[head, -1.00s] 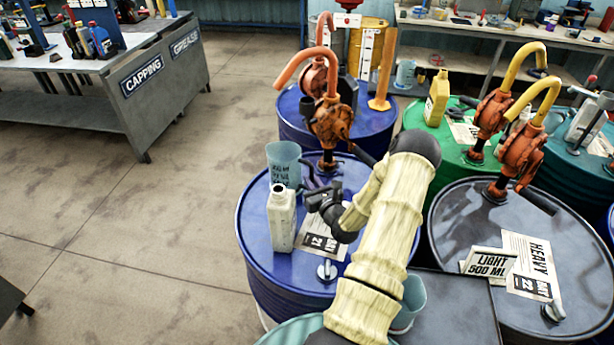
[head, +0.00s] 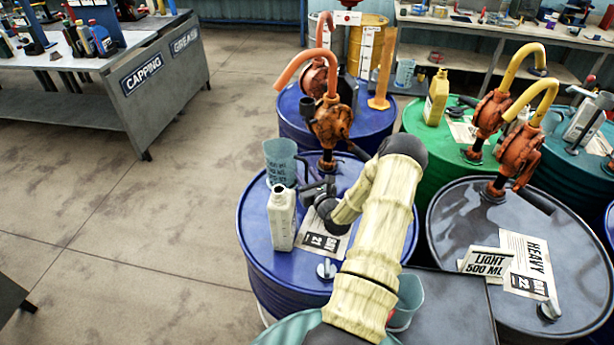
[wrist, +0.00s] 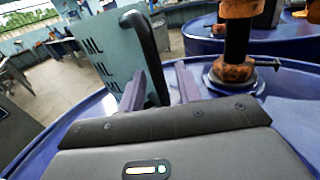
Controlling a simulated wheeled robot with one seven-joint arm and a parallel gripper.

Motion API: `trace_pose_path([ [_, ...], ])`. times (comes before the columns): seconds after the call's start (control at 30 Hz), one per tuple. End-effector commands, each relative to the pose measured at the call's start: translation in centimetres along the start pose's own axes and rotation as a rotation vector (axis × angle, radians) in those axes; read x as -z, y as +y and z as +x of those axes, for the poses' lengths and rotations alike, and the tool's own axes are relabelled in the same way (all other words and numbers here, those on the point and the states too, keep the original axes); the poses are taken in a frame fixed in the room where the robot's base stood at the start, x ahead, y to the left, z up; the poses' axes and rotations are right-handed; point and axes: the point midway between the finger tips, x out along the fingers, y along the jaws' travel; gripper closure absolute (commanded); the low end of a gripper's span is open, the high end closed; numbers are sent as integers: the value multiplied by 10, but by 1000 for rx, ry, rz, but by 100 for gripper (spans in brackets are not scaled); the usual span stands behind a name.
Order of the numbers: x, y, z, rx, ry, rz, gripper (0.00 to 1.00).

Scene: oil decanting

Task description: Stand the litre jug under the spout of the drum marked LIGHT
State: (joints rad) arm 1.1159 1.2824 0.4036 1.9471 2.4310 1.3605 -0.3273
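A translucent blue-green jug (head: 279,158) stands at the back left of the near blue drum (head: 256,222). In the wrist view the jug (wrist: 108,62) shows ML marks and a black handle (wrist: 157,70). My gripper (wrist: 160,72) has its fingers apart, one on each side of the lower handle, with a gap showing on the right. An orange pump (head: 330,122) with a curved hose spout (head: 300,65) rises behind the jug. The near drum's label is partly covered.
A white bottle (head: 282,222) stands close in front of the jug. A dark drum (head: 450,235) at right has a HEAVY label and a LIGHT 500 ML card (head: 487,262). Another jug (head: 408,300) sits beside my arm. Open floor lies left.

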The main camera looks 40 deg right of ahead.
Motion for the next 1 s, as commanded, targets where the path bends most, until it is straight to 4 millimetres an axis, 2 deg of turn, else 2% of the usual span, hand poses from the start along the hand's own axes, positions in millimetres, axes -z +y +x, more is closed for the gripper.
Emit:
trace_pose_path([
  [0.27,1,0,-9,0,2,0,66],
  [0.47,3,-1,-38,2,3,1,66],
  [0.8,2,-1,-103,1,2,0,66],
  [1.0,0,0,-120,0,0,1,66],
])
